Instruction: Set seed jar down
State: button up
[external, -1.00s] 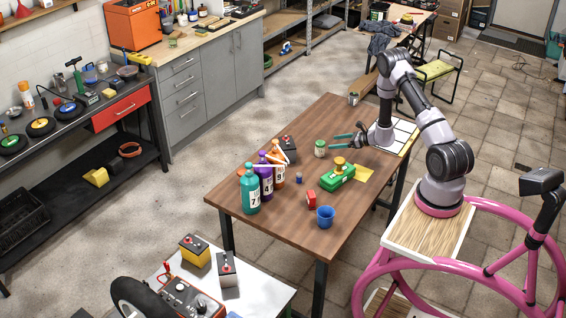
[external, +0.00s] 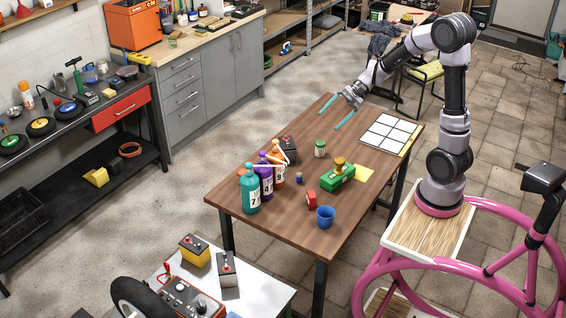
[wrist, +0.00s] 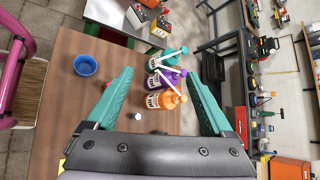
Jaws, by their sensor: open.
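A small jar with a green lid and a pale label (external: 320,149) stands upright on the brown wooden table (external: 260,216), left of the white tiled panel. I take it for the seed jar. My gripper (external: 331,131) is in the air over the far left part of the table, behind and above this jar in the external view. Its teal fingers are spread with nothing between them, and they are apart from the jar. In the wrist view my gripper (wrist: 162,77) is also wide open. I cannot make out the jar there.
Teal, purple and orange bottles (external: 249,190) stand at the table's left edge. A dark battery-like box (external: 289,150), green box (external: 338,177), red block (external: 311,197) and blue cup (external: 325,217) stand near. The white tiled panel (external: 386,133) lies clear at the right.

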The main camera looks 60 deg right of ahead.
jog(key=s+r+n+t+h, duration=0.1)
jog(key=s+r+n+h, duration=0.2)
jog(key=s, duration=0.6)
jog(key=s+a+r+n+t+h, duration=0.1)
jog(key=s+r+n+h, duration=0.3)
jog(key=s+r+n, duration=0.3)
jog(key=s+n, duration=0.1)
jog(key=s, duration=0.2)
jog(key=shift+s+r+n, duration=0.15)
jog(key=shift+r+n, duration=0.15)
jog(key=shift+r, duration=0.1)
